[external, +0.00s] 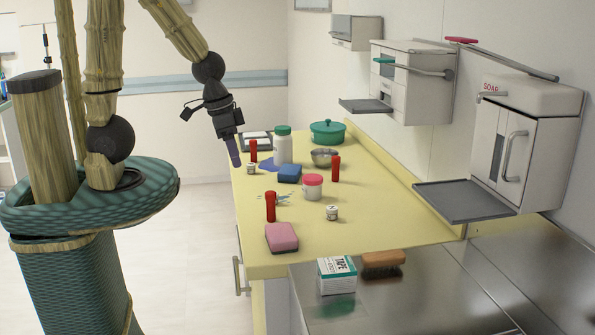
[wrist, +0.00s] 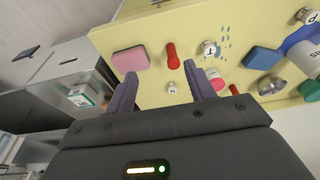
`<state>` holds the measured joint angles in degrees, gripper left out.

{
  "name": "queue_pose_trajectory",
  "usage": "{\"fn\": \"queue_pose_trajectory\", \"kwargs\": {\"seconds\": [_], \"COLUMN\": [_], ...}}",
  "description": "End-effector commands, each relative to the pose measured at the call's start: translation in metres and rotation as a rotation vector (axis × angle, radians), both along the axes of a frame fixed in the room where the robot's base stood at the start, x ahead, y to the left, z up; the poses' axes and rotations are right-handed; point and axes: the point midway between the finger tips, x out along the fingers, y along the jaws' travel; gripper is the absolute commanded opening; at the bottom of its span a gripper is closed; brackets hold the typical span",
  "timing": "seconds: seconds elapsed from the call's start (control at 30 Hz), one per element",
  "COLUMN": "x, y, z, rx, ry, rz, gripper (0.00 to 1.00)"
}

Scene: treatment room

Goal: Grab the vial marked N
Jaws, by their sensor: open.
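Small white vials stand on the yellow counter (external: 240,240). One vial (external: 332,212) is at the front right, right of the pink-lidded jar; in the wrist view this vial (wrist: 172,88) shows between my fingers, beyond them. Another vial (external: 251,168) is at the back left; it also shows in the wrist view (wrist: 305,16). A third white round item (wrist: 208,48), with a dark mark, is beside a red cylinder in the wrist view. I cannot read the marks surely. My gripper (external: 236,163) is open and empty, above the counter's left edge; its fingers (wrist: 160,74) are spread.
Red cylinders (external: 270,206), a pink sponge (external: 282,238), a pink-lidded jar (external: 313,187), a blue sponge (external: 290,173) and a white bottle (external: 283,148) crowd the counter. A metal bowl (external: 324,158) and green pot (external: 327,132) stand behind. Wall dispensers (external: 415,85) overhang the right side.

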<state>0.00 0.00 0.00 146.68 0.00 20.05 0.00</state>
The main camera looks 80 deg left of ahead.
Motion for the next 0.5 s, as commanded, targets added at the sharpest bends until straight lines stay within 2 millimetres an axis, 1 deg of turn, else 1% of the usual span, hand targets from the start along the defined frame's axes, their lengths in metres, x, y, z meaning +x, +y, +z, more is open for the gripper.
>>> {"fn": "queue_pose_trajectory", "kwargs": {"seconds": [0.13, 0.23, 0.33, 0.5], "x": [0.000, 0.001, 0.001, 0.001], "y": [0.000, 0.000, 0.000, 0.000], "z": [0.001, 0.007, 0.019, 0.044], "rx": [0.000, 0.000, 0.000, 0.000], "ry": [-0.001, -0.005, -0.006, -0.007], "rz": [0.000, 0.000, 0.000, 0.000], "gripper": [0.54, 0.54, 0.54, 0.54]}}
